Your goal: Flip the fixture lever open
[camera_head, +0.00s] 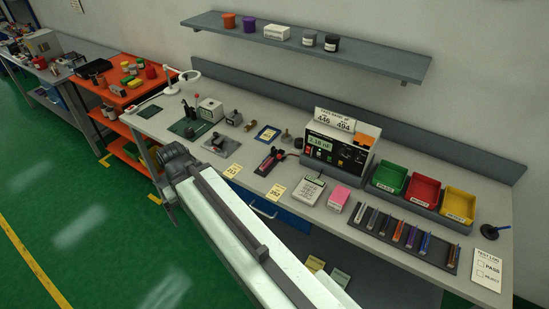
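A small dark fixture with a red or pink part (270,160) sits on the workbench, in front of the meter. It is too small to tell whether its lever is up or down. My arm reaches in from the lower right, and its end with my gripper (168,205) is at the bench's front left edge. My gripper is left of the fixture and apart from it. Its fingers are small and partly hidden by my own wrist, so their opening does not show clearly. No held object can be made out.
The grey workbench (330,208) holds a meter (335,150) reading about 2.18 nF, green, red and yellow bins (423,191), a calculator-like keypad (308,190), a pink block (339,198) and a rack of several components (405,235).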

